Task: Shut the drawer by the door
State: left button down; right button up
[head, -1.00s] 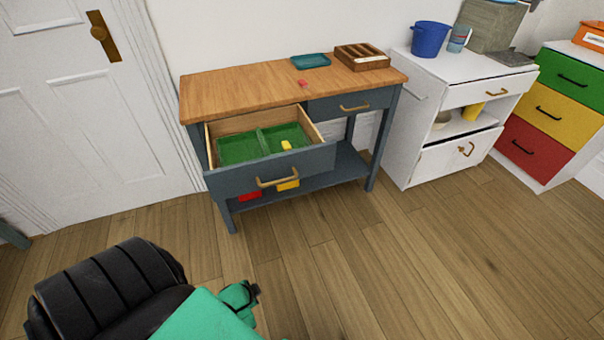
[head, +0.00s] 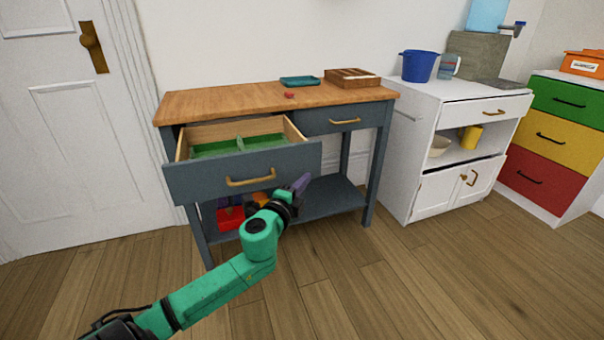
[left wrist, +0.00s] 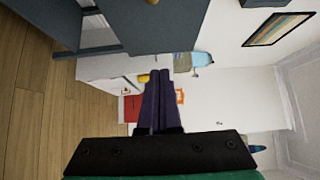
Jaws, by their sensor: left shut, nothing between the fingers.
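The open drawer (head: 245,172) is the left one of a blue-grey wood-topped table beside the white door (head: 65,130). It is pulled well out, with a brass handle (head: 250,181) and a green divided tray (head: 238,144) inside. My left gripper (head: 301,184) is shut and empty, in front of the drawer face near its lower right corner; whether it touches cannot be told. In the left wrist view its purple fingers (left wrist: 160,100) are together, and a blue-grey panel with a knob shows at the top. My right gripper is not in view.
The table's right drawer (head: 343,118) is shut. A teal tray (head: 299,81), a wooden box (head: 352,78) and a small red thing lie on the tabletop (head: 230,98). A white cabinet (head: 400,150) and a coloured chest (head: 560,140) stand to the right. The floor in front is clear.

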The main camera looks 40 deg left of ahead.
aim_at(307, 163)
pick_arm(q)
jog(key=w+a, duration=0.1)
jog(key=w, duration=0.1)
jog(key=w+a+b, duration=0.1)
jog(key=a, duration=0.1)
jog(key=shift+w, duration=0.35)
jog(key=shift+w+a, duration=0.25)
jog(key=shift+a, duration=0.05)
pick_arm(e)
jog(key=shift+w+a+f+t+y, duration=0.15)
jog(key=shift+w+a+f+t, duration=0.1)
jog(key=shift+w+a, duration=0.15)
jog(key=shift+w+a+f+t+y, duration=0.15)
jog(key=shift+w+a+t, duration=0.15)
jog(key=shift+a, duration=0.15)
pick_arm(q)
jog(key=shift+a, duration=0.1)
